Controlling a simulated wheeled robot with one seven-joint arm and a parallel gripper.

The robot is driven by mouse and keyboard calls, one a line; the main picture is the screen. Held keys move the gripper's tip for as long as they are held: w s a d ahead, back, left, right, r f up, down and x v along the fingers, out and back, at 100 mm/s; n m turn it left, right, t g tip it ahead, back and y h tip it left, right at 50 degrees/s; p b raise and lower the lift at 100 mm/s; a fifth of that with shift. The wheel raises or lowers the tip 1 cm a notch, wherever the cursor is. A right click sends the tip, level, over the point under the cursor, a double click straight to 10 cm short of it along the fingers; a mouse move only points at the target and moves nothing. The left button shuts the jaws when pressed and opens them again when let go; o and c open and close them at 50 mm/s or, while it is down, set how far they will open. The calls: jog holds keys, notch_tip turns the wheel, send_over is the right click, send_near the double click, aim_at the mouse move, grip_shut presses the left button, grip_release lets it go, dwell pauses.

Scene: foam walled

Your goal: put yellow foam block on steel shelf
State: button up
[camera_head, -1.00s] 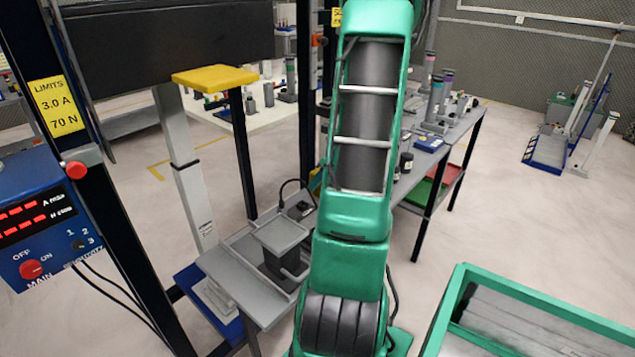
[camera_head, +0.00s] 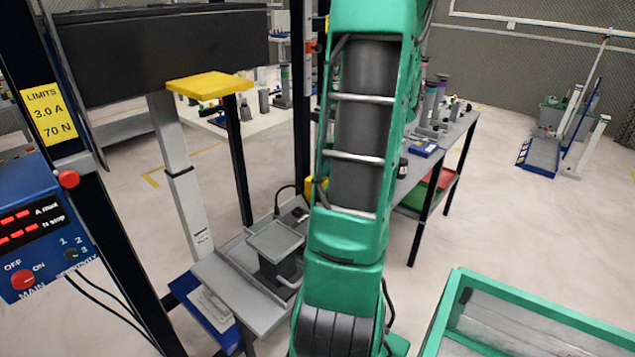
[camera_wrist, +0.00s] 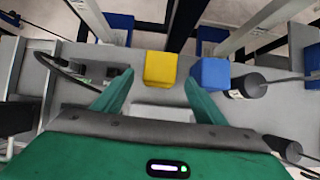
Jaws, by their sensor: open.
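The yellow foam block (camera_wrist: 160,69) shows in the wrist view on a grey surface (camera_wrist: 215,108), close beside a blue block (camera_wrist: 210,73). My gripper (camera_wrist: 158,86) is open, with its two green fingers at either side of the yellow block in the picture. I see no contact, and the distance to the block is hard to judge. In the head view my green arm hides the gripper. A grey steel shelf-like surface (camera_head: 212,275) stands at the lower left there; I cannot tell if it is the task's shelf. A yellow patch (camera_head: 309,188) shows partly behind my arm.
A blue control box (camera_head: 40,225) and dark post stand at the left. A yellow plate (camera_head: 208,84) tops a frame nearby. A green-rimmed bin (camera_head: 540,305) is at the lower right. In the wrist view, a dark cylinder (camera_wrist: 250,85) lies right of the blue block.

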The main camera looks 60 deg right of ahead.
jog(key=a+r+n+g+y, duration=0.1)
jog(key=a+r+n+g, duration=0.25)
jog(key=a+n, duration=1.15)
jog(key=s+a+n+g, duration=0.1)
jog(key=s+a+n, duration=0.4)
jog(key=a+n, duration=0.2)
jog(key=s+a+r+n+g, duration=0.1)
jog(key=s+a+n+g, duration=0.1)
jog(key=s+a+n, duration=0.3)
jog(key=a+n, duration=0.3)
jog(key=n, duration=0.1)
jog(key=shift+s+r, duration=0.3)
jog(key=shift+s, duration=0.05)
jog(key=shift+s, duration=0.15)
